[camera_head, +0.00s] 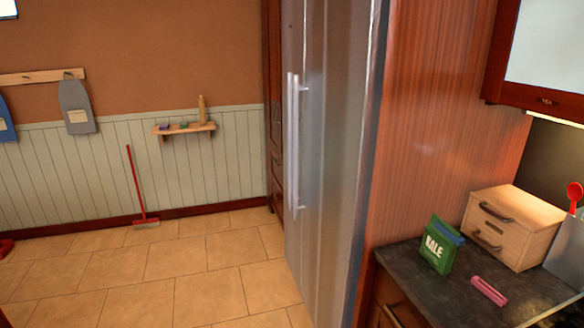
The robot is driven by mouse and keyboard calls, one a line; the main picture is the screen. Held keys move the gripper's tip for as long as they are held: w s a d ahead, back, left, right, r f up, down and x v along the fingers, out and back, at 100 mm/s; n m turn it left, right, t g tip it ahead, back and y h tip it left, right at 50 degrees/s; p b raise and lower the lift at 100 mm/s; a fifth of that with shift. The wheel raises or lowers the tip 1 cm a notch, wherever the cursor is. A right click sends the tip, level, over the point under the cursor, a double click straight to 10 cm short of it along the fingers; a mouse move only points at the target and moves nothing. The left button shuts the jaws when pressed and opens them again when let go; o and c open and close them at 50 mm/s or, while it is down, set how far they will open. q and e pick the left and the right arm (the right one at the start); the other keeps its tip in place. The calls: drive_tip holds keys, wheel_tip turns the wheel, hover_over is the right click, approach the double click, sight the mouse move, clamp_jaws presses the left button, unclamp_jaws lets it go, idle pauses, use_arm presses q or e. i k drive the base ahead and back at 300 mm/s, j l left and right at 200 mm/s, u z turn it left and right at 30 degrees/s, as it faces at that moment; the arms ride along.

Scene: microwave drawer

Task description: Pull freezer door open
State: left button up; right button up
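A tall stainless steel fridge-freezer (335,150) stands in the middle of the head view, seen at a steep angle. Two long vertical bar handles (296,150) sit close together on its front, near the seam between its doors. The doors look shut. I cannot tell from this view which door is the freezer's. Neither of my grippers is in view.
A wood panel flanks the fridge on the right. A dark counter (440,288) there holds a green kale bag (440,248), a pink object (489,291) and a wooden drawer box (513,225). Tiled floor (200,285) is clear before the fridge; a red broom (137,185) leans at the far wall.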

sight(293, 12)
drive_tip(key=i+j+z, duration=0.1)
drive_tip(key=i+j, duration=0.2)
drive_tip(key=i, duration=0.3)
drive_tip(key=i+j+z, duration=0.15)
drive_tip(key=i+j, duration=0.2)
drive_tip(key=i, duration=0.25)
drive_tip(key=i+j+z, duration=0.1)
drive_tip(key=i+j, duration=0.35)
drive_tip(key=i, duration=0.1)
